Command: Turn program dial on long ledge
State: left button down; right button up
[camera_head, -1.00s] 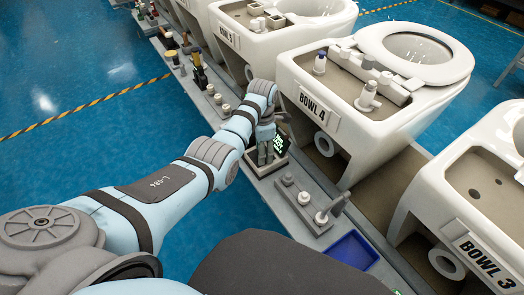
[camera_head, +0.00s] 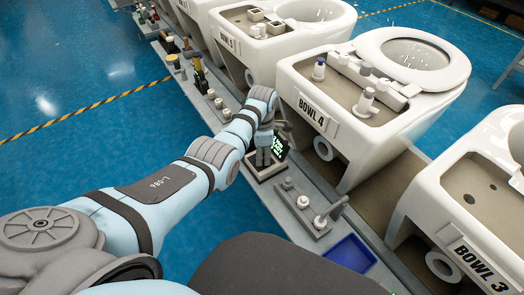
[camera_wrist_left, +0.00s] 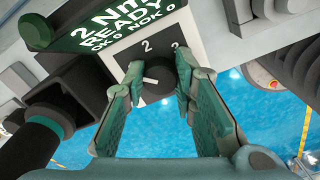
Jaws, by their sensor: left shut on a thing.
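In the head view my left gripper (camera_head: 264,156) reaches down to the display unit (camera_head: 279,147) on the long grey ledge (camera_head: 236,141); the dial is hidden there by the gripper. My right gripper is not in view.
White toilet bowls stand in a row beside the ledge, bowl 4 (camera_head: 350,150) closest to the gripper. A grey fixture block with posts (camera_head: 305,210) and a blue bin (camera_head: 349,253) lie nearer along the ledge. Tools and knobs stand farther along it. Blue floor to the left is clear.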

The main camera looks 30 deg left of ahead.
pick_arm(q)
jog(key=shift+r+m+p, duration=0.2)
jog(key=shift+m+p, duration=0.3)
jog(key=shift+m, duration=0.4)
jog(key=m+p, duration=0.1)
jog(key=m, duration=0.1)
jog(key=shift+m, duration=0.4)
jog(key=m+p, duration=0.1)
jog(key=m, duration=0.4)
jog(key=shift+s+f, duration=0.1)
jog(key=c, duration=1.3)
grip_release()
